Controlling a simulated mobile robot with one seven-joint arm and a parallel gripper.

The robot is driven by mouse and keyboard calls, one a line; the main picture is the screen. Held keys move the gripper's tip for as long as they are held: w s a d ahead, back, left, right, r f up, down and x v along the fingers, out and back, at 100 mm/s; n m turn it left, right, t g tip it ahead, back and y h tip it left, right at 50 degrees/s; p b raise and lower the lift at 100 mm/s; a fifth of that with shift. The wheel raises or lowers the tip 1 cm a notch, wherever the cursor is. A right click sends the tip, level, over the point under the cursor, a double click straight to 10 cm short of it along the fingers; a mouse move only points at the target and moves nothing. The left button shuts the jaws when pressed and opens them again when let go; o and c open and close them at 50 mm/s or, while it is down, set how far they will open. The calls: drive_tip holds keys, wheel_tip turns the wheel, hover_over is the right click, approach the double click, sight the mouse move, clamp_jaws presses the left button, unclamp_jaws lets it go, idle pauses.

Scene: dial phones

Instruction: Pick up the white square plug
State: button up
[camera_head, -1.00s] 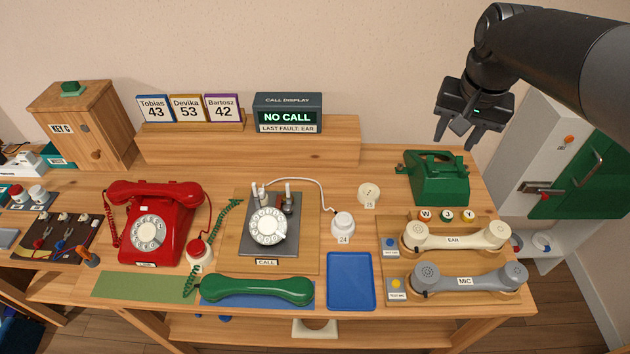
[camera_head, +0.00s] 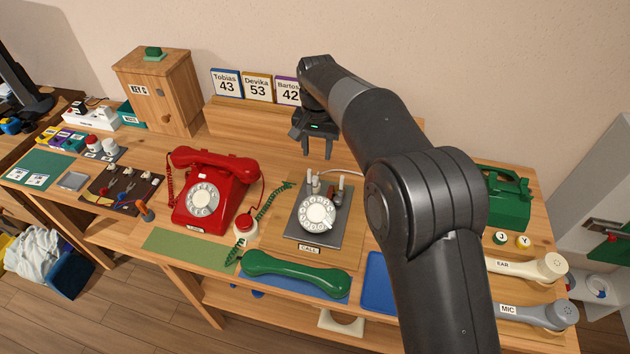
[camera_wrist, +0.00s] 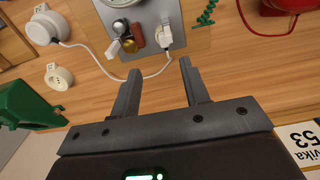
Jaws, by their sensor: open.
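A white blocky plug (camera_wrist: 166,38) with a white cord stands at the edge of the grey dial phone base (camera_wrist: 190,18) in the wrist view. In the head view the plug (camera_head: 315,181) is small, at the base's back left. Its cord runs to a round white piece (camera_wrist: 45,26). Another white upright piece (camera_wrist: 120,42) stands beside a red-brown block and a brass knob on the same base. My gripper (camera_head: 317,153) is open and empty, above the table behind the grey phone. In the wrist view its fingertips (camera_wrist: 159,68) are apart, with the plug beyond them.
The red phone (camera_head: 210,190) stands left of the grey one, with a green handset (camera_head: 295,273) in front. The name cards (camera_head: 257,87) stand on a raised shelf behind. A green phone (camera_head: 507,197) is at right. My arm hides part of the table.

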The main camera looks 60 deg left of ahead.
hover_over(315, 178)
drive_tip(key=f, duration=0.5)
drive_tip(key=shift+w+d+f, duration=0.1)
drive_tip(key=shift+d+f, duration=0.1)
drive_tip(key=shift+d, duration=0.1)
drive_tip(key=f, duration=0.5)
drive_tip(key=shift+a+f, duration=0.1)
drive_tip(key=shift+a, duration=0.25)
clamp_jaws()
